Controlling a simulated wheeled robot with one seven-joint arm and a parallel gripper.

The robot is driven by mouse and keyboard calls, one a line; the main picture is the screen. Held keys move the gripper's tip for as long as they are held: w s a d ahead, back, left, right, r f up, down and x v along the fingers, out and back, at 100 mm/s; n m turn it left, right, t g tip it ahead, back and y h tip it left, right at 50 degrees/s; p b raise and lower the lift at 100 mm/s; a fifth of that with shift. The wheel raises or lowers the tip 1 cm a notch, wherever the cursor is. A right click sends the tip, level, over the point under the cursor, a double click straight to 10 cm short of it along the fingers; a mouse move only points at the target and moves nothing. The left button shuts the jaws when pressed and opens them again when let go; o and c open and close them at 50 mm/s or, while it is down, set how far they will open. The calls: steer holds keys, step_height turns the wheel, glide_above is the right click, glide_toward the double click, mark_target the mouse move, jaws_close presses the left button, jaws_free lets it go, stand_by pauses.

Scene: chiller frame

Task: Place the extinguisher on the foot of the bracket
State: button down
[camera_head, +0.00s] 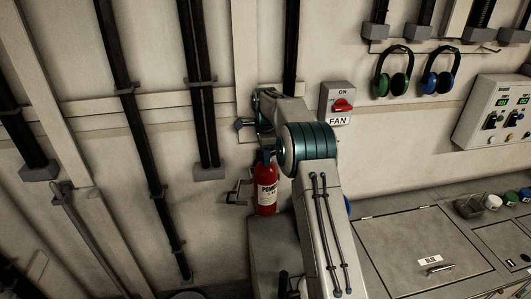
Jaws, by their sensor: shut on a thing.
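The red extinguisher (266,190) with a white label hangs upright in front of the wall, left of my arm. My gripper (266,156) is at its top, mostly hidden behind my own arm links, and is shut on the extinguisher. A small grey metal bracket (237,192) sticks out from the wall just left of the extinguisher. The bracket's foot cannot be made out. I cannot tell whether the extinguisher touches the bracket.
A fan switch (338,102) with a red knob is right of my arm. A grey counter (420,245) with a hatch fills the lower right. Dark pipes (135,120) run down the left wall.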

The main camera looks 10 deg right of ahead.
steer(key=shift+r, duration=0.1)
steer(key=c, duration=1)
jaws_free()
steer(key=shift+f, duration=0.2)
steer(key=shift+c, duration=0.2)
steer(key=shift+r, duration=0.1)
